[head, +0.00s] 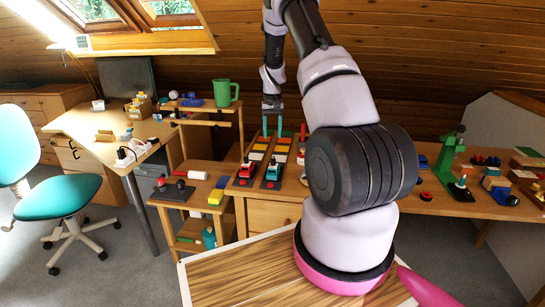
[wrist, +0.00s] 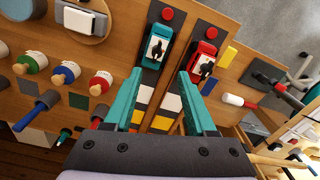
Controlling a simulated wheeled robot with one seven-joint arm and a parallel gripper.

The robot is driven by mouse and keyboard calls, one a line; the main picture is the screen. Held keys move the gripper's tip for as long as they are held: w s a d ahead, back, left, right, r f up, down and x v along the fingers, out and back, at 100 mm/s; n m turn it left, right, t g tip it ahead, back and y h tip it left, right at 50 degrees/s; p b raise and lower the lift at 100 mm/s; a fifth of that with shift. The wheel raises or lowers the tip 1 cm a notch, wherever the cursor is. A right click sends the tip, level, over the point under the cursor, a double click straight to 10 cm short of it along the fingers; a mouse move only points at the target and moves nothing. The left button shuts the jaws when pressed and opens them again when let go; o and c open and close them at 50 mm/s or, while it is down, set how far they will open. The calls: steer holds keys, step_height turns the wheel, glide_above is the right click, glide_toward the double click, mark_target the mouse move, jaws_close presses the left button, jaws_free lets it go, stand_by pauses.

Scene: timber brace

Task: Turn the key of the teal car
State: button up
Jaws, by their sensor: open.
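The teal car (wrist: 157,46) sits on a dark track board in the wrist view, with a black key (wrist: 155,49) standing on its pale top. In the head view the teal car (head: 272,170) is at the near end of the right-hand track. My gripper (wrist: 160,75) is open and empty, its teal fingers apart. In the wrist view the car appears just beyond the fingertips, roughly between them. In the head view my gripper (head: 272,128) hangs above the far part of the tracks, apart from the car.
A red car (wrist: 203,58) with its own black key stands on the parallel track beside it. Red buttons (wrist: 167,14) sit at the track ends. Colored blocks lie along the tracks. A red-and-white roller (head: 192,174) lies on the bench to the left.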

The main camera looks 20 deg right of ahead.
mark_target(273, 158)
steer(key=f, duration=1.2)
steer(key=shift+w+d+f, duration=0.25)
steer(key=shift+d+f, duration=0.05)
jaws_close()
